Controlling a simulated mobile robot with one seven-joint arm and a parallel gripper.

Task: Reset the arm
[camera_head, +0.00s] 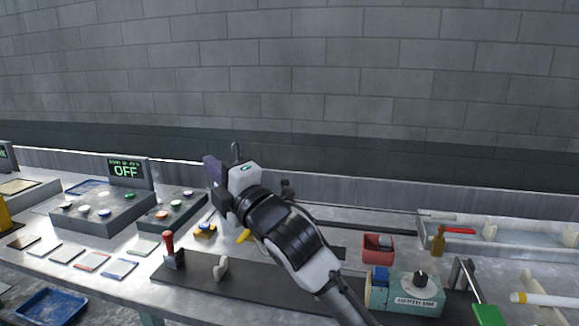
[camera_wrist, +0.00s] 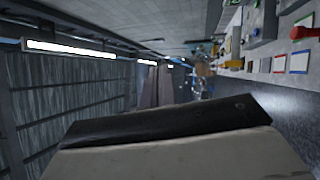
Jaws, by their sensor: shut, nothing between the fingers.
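My arm reaches up from the lower right in the head view, and my gripper (camera_head: 211,168) is at its far end, raised above the bench and pointing to the upper left. The gripper is shut with nothing held. In the wrist view, a dark and pale block-like part (camera_wrist: 165,130) fills the lower middle, close to the camera. The wrist view is turned sideways and looks along the room, with the bench at the upper right.
Control boxes stand on the bench (camera_head: 190,285) at left, one with an OFF display (camera_head: 125,170). A red bin (camera_head: 378,247), a brown bottle (camera_head: 438,240) and a teal box (camera_head: 405,293) are at right. A block wall rises behind.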

